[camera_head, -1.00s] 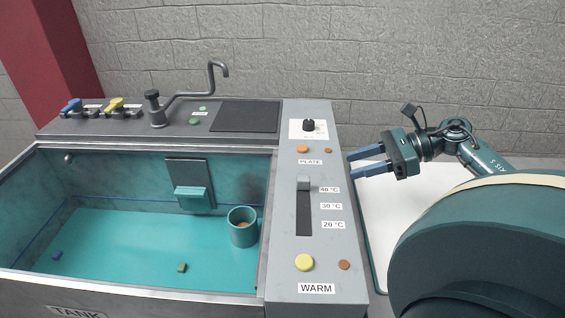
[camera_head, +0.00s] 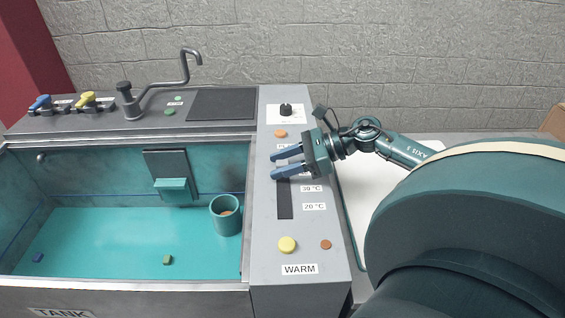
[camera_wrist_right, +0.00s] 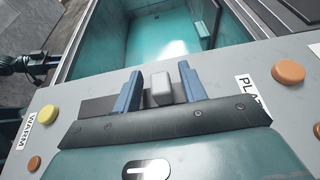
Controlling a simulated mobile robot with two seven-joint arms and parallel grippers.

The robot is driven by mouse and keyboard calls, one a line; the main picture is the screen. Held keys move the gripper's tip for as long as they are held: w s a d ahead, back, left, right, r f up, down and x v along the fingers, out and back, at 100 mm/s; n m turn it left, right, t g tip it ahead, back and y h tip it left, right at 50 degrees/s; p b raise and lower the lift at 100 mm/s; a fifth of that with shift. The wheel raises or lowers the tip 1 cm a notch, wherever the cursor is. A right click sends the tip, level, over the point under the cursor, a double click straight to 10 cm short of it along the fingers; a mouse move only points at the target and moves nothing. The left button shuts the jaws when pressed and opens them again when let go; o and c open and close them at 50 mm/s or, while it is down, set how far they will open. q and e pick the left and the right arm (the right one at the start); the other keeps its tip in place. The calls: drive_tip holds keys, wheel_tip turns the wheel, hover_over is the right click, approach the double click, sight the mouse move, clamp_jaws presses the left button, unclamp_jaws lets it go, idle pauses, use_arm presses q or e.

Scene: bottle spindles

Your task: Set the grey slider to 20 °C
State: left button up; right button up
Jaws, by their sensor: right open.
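The grey slider (camera_wrist_right: 161,90) stands between the two blue fingers of my right gripper in the wrist view, with gaps on both sides. Its slot (camera_head: 285,203) runs front to back on the grey panel, beside the 30 °C label (camera_head: 312,188) and the 20 °C label (camera_head: 314,206). My right gripper (camera_head: 273,164) is open over the back end of the slot, covering the 40 °C label and most of the slider in the head view. It also shows in the wrist view (camera_wrist_right: 160,90).
The panel (camera_head: 265,215) also carries a yellow button (camera_head: 287,244), small orange buttons and a black knob (camera_head: 286,110) at the back. The tank (camera_head: 110,225) to the left holds a teal cup (camera_head: 226,214). A white surface (camera_head: 363,205) lies to the right.

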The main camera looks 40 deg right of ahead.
drive_tip(key=shift+c, duration=0.4)
clamp_jaws()
